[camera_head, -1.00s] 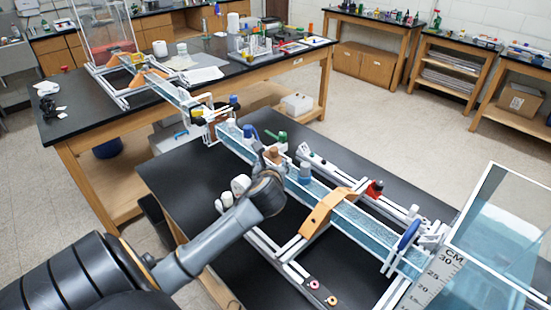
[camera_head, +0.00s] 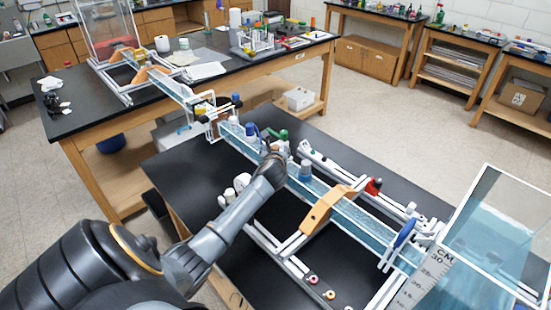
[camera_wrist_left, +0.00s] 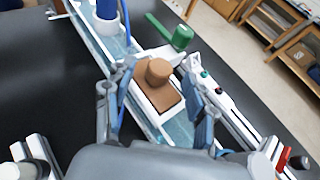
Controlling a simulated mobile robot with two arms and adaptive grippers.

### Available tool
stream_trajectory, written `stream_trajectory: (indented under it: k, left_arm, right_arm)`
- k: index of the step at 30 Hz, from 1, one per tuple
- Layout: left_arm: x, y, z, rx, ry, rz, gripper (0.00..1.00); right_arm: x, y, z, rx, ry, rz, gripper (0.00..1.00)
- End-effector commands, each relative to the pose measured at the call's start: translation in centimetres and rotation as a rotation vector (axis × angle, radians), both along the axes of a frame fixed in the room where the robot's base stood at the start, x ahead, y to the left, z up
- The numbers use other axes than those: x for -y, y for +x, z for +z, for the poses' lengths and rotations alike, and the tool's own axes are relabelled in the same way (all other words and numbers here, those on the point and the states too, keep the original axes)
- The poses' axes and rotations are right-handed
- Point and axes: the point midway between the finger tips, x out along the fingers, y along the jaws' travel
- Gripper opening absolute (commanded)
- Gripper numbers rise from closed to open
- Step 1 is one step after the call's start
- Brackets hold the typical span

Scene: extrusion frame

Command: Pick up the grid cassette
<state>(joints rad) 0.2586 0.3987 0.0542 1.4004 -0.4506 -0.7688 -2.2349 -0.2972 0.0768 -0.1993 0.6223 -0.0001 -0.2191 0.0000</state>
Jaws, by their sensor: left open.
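A brown block with a round brown knob (camera_wrist_left: 158,72) sits in a white holder on the clear water channel; I take it as the grid cassette, though I cannot confirm this. In the head view my left gripper (camera_head: 273,160) is over the channel and mostly hides the block. In the left wrist view the left gripper (camera_wrist_left: 150,82) is open, with one finger on each side of the block. I cannot tell whether the fingers touch it. My right gripper is not in view.
A blue cylinder (camera_wrist_left: 107,12) and a green knob (camera_wrist_left: 182,37) stand close to the block. An orange bracket (camera_head: 326,207) spans the channel (camera_head: 360,221) to the right. A clear tank (camera_head: 497,240) with a ruler stands at the right end. Black tabletop (camera_head: 190,172) is bare at left.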

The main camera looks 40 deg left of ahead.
Motion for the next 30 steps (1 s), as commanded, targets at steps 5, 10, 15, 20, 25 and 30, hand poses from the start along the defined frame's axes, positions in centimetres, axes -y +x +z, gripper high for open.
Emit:
stream_trajectory:
  k: [5, 10, 15, 20, 25, 30]
  left_arm:
    - [-0.48, 0.61, -0.38, -0.001, -0.001, -0.001, 0.56]
    - [-0.49, 0.63, -0.4, 0.0, 0.0, -0.001, 0.56]
    - [-0.48, 0.62, -0.4, 0.0, 0.0, -0.001, 0.31]
    - [-0.48, 0.61, -0.41, 0.0, 0.0, -0.001, 0.0]
    - [-0.49, 0.62, -0.34, 0.001, 0.0, -0.001, 0.0]
    - [-0.5, 0.62, -0.29, 0.001, 0.0, -0.001, 0.0]
  right_arm:
    - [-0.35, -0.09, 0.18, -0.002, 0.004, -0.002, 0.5]
    - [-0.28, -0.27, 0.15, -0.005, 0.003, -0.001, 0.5]
    - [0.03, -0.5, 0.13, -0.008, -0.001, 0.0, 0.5]
    - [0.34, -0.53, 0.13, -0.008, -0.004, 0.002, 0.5]
    - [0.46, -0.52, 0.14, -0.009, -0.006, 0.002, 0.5]
    - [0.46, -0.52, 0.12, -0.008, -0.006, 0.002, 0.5]
